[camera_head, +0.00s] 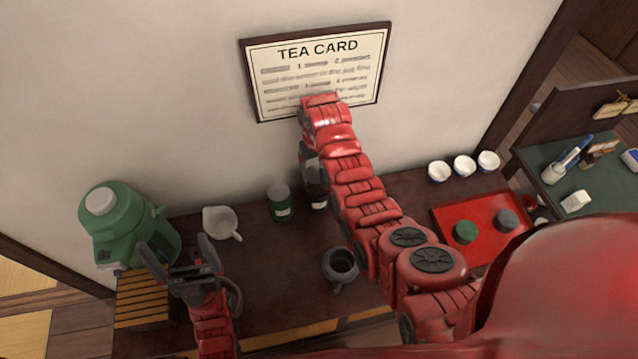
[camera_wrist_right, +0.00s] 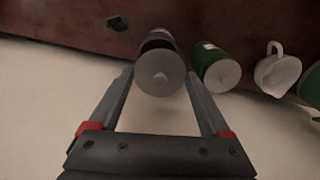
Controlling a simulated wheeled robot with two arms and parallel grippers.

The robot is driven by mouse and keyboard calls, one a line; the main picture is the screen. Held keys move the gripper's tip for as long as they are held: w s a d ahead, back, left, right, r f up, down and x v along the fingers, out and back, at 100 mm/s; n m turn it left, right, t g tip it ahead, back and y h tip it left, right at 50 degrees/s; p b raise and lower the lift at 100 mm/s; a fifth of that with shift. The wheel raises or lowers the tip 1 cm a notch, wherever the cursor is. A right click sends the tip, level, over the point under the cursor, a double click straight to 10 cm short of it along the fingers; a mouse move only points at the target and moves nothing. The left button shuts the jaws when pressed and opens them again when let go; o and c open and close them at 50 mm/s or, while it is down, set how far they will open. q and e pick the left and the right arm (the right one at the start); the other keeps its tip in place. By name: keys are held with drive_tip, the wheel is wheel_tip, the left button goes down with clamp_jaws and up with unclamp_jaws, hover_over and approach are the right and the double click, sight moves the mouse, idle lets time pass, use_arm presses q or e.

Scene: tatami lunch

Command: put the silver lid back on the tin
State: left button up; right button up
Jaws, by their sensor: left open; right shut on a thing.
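The silver lid (camera_wrist_right: 160,78), a round grey disc with a small knob, is between the fingers of my right gripper (camera_wrist_right: 159,74) in the right wrist view. The gripper is shut on it. The dark tin (camera_wrist_right: 157,40) is directly behind the lid in that view; I cannot tell whether they touch. In the head view the dark tin (camera_head: 318,197) stands by the wall, its top hidden by my right arm and gripper. My left gripper (camera_head: 177,252) is open and empty over the table's left part, near the slatted wooden stand.
A green tin (camera_head: 281,204) stands close beside the dark tin. A white spouted bowl (camera_head: 219,222), a grey pot (camera_head: 340,266), a green dispenser (camera_head: 125,230), white cups (camera_head: 464,166) and a red tray (camera_head: 480,202) with two small discs stand around. A tea card (camera_head: 270,85) hangs above.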

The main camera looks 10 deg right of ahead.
drive_tip(key=shift+w+d+r, duration=0.1)
drive_tip(key=shift+d+r, duration=0.05)
drive_tip(key=shift+s+f, duration=0.2)
drive_tip(key=shift+f, duration=0.3)
wheel_tip(320, 180, down, 3)
drive_tip(key=shift+w+r+b, duration=0.1)
drive_tip(key=shift+r+b, duration=0.05)
drive_tip(key=shift+b, duration=0.5)
drive_tip(key=shift+f+b, duration=0.35)
drive_tip(key=shift+f, duration=0.1)
drive_tip(key=shift+f+b, duration=0.4)
drive_tip(key=shift+b, duration=0.35)
idle(0.5)
drive_tip(key=o, duration=0.7)
